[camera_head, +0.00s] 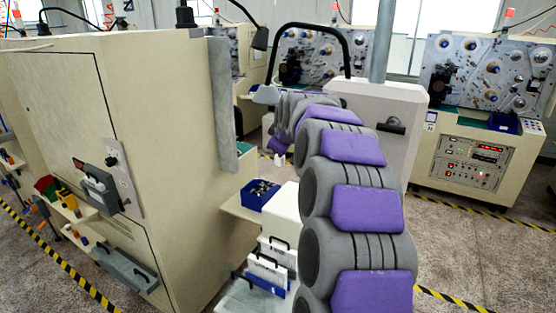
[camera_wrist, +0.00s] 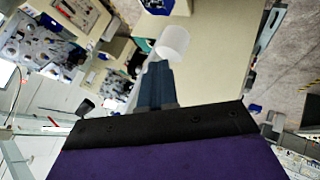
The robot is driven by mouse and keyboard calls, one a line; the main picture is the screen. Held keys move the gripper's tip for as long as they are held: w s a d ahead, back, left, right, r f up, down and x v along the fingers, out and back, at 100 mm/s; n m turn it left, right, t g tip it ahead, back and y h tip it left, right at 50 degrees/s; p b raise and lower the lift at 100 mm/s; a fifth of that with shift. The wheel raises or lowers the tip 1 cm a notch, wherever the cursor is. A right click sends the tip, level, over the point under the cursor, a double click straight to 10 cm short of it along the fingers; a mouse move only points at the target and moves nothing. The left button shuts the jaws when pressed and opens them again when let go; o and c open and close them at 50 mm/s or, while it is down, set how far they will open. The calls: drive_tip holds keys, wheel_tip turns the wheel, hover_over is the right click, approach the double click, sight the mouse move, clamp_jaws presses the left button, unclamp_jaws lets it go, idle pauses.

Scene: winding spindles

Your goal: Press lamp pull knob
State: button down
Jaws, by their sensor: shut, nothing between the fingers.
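A black lamp head (camera_head: 260,38) hangs on a thin curved neck over the top edge of the big beige cabinet in the head view. Another black lamp head (camera_head: 185,16) stands further left. I cannot make out a pull knob on either. My gripper (camera_wrist: 157,68) is shut and empty in the wrist view, with its dark blue fingers pointing up the picture. A pale white cylinder (camera_wrist: 173,43) shows just beyond the fingertips. I cannot tell whether it is the knob or whether they touch. In the head view my gripper is mostly hidden at the far end of my arm.
The beige cabinet (camera_head: 160,150) fills the left, close beside my arm. A blue bin (camera_head: 260,194) sits on a low shelf. A grey post (camera_head: 382,40) and a pale cabinet (camera_head: 350,95) stand behind my arm. Winding machines (camera_head: 490,75) line the back. Open floor lies at right.

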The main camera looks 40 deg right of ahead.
drive_tip(key=shift+f, duration=0.45)
idle(0.3)
drive_tip(key=shift+r, duration=0.1)
drive_tip(key=shift+r, duration=0.95)
wheel_tip(320, 180, up, 6)
drive_tip(key=p, duration=0.3)
idle(0.5)
